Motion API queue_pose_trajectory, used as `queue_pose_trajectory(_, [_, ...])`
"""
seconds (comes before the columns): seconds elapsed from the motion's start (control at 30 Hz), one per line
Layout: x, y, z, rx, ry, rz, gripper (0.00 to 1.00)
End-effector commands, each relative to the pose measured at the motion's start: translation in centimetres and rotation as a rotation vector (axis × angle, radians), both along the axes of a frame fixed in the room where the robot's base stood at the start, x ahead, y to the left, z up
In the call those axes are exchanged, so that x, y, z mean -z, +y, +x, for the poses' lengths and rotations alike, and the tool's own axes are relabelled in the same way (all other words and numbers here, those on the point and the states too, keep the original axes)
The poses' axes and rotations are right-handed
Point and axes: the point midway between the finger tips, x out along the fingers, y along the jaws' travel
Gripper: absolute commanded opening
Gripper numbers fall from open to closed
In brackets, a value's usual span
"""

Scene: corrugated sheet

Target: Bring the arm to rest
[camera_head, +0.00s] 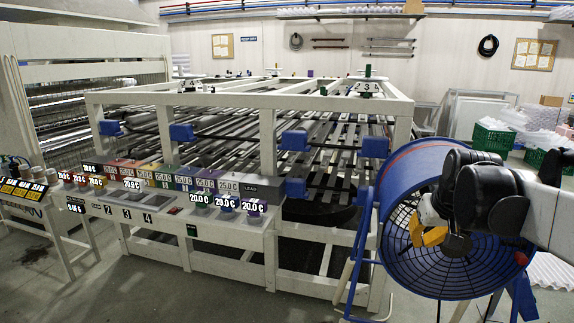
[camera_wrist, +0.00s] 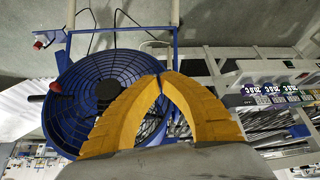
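My gripper (camera_head: 432,236) is at the right of the head view, in front of a large blue drum fan. My black and white arm reaches in from the right edge. In the wrist view, the gripper's two yellow fingers (camera_wrist: 162,77) arch toward each other and their tips meet. Nothing shows between them. The head view shows the fingers small and partly turned away.
The blue fan (camera_head: 445,275) stands close behind my gripper and also fills the left of the wrist view (camera_wrist: 75,125). A white machine frame (camera_head: 267,140) with rollers fills the middle. A control bench (camera_head: 150,217) carries labelled containers. Green crates (camera_head: 492,140) stand at the back right.

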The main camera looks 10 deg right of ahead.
Motion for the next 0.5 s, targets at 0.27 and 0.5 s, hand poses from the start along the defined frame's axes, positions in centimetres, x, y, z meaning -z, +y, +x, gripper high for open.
queue_pose_trajectory(0.27, [6.3, 14.4, -10.5, -0.142, -0.067, 0.001, 0.00])
queue_pose_trajectory(0.5, [11.4, 19.1, -16.3, -0.213, -0.104, 0.012, 0.00])
